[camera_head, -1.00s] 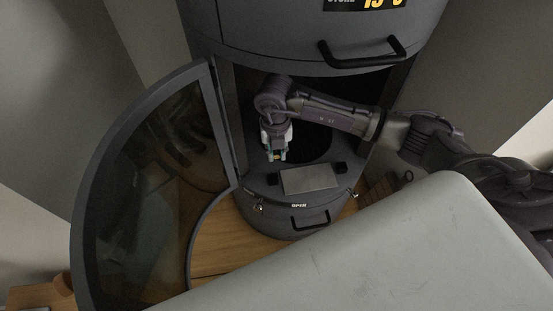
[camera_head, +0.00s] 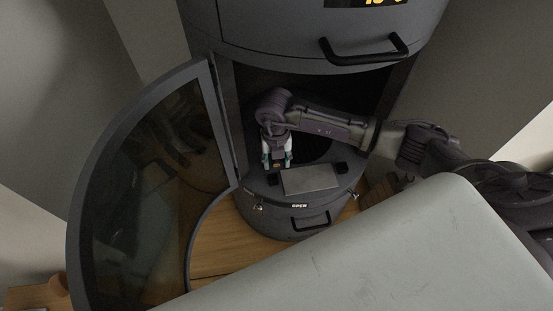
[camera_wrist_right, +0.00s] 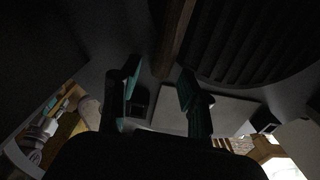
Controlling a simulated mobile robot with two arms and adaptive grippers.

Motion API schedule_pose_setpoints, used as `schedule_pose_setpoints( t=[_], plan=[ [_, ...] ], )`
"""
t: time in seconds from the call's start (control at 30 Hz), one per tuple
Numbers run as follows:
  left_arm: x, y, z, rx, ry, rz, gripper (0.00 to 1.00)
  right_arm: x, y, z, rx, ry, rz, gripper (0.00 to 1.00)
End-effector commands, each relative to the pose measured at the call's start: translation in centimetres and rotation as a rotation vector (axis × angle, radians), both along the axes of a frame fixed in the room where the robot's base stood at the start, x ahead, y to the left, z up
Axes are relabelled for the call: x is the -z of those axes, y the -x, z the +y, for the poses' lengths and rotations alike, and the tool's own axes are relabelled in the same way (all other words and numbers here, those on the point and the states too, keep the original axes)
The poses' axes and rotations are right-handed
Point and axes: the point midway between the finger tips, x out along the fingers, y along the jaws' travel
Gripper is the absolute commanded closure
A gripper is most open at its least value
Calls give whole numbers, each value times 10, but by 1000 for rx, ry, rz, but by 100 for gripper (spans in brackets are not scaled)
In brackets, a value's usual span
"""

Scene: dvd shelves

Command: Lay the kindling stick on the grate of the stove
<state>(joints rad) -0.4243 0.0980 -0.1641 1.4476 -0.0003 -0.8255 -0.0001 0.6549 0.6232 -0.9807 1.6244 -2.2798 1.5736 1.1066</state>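The stove (camera_head: 300,215) stands with its curved glass door (camera_head: 150,190) swung open to the left. Its round dark slatted grate (camera_wrist_right: 250,40) shows in the right wrist view, partly behind my arm in the head view (camera_head: 318,148). The brown kindling stick (camera_wrist_right: 175,38) runs along the grate's edge in the wrist view; I cannot tell how fully it rests on the grate. My right gripper (camera_head: 277,164) is inside the firebox, above the front floor. In the wrist view, its fingers (camera_wrist_right: 158,88) are apart, with the stick's near end beyond and between them, touching neither visibly.
A grey plate (camera_head: 310,180) sits at the stove's front opening, between two small dark blocks. A black handle (camera_head: 362,52) projects above the opening. A pale grey surface (camera_head: 400,240) fills the lower right. Wooden flooring (camera_head: 225,245) shows below the door.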

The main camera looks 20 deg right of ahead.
Motion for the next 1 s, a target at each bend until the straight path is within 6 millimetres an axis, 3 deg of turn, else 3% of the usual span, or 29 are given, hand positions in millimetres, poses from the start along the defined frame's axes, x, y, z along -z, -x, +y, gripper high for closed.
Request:
schedule_pose_setpoints(
  t=[0.27, 0.7, 1.0],
  plan=[
    [-2, 0, 0, 0, 1, -4, 60, -4, 0, 0, 0, 0, -1, 54],
    [30, 28, 4, 5, -2, 24, 60, -91, -2, 1, 0, -1, -4, 54],
    [37, 36, 5, 7, -3, 28, 60, -121, -1, 2, 0, 0, 0, 54]
  ],
)
